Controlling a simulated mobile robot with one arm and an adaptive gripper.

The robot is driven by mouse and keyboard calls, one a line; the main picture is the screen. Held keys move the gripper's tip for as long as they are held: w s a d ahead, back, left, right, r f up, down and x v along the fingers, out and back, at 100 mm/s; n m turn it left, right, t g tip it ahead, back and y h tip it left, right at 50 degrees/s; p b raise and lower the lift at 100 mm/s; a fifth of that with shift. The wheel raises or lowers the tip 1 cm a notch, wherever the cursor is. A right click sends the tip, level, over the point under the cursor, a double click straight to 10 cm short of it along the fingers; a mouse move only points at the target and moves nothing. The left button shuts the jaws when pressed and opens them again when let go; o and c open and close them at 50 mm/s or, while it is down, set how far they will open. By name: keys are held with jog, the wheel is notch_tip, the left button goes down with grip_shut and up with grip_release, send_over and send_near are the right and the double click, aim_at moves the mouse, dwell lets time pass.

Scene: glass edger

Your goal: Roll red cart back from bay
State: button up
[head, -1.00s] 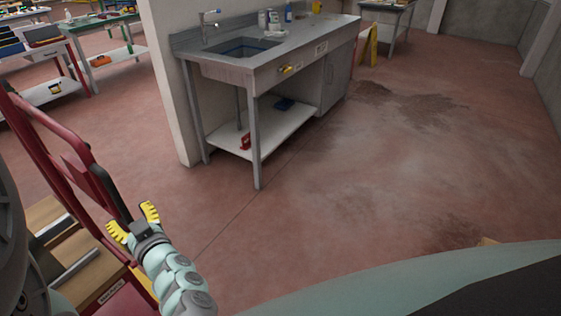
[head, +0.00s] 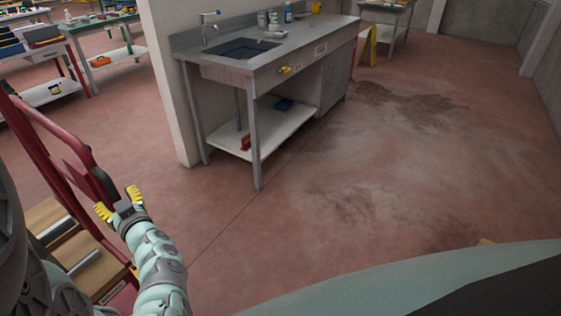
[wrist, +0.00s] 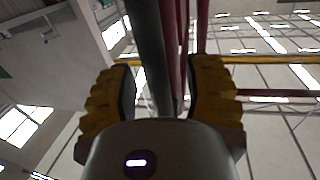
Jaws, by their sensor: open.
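The red cart (head: 77,147) stands at the left of the head view, its tall red frame with a dark grip section (head: 102,184) facing my arm. It carries wooden pieces and metal bars low down. My gripper (head: 118,203) has yellow fingers and is open at the lower end of the dark grip. In the wrist view the dark bar (wrist: 150,50) runs between my spread fingers (wrist: 160,98), with gaps on both sides. Red frame tubes (wrist: 184,40) show behind it. My arm hides part of the cart's lower right side.
A steel sink bench (head: 262,65) with a lower shelf (head: 262,135) stands at a white wall end (head: 168,80). Worktables (head: 60,75) stand at the back left.

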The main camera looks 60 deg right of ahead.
jog(key=shift+d, duration=0.1)
grip_shut()
dwell(0.5)
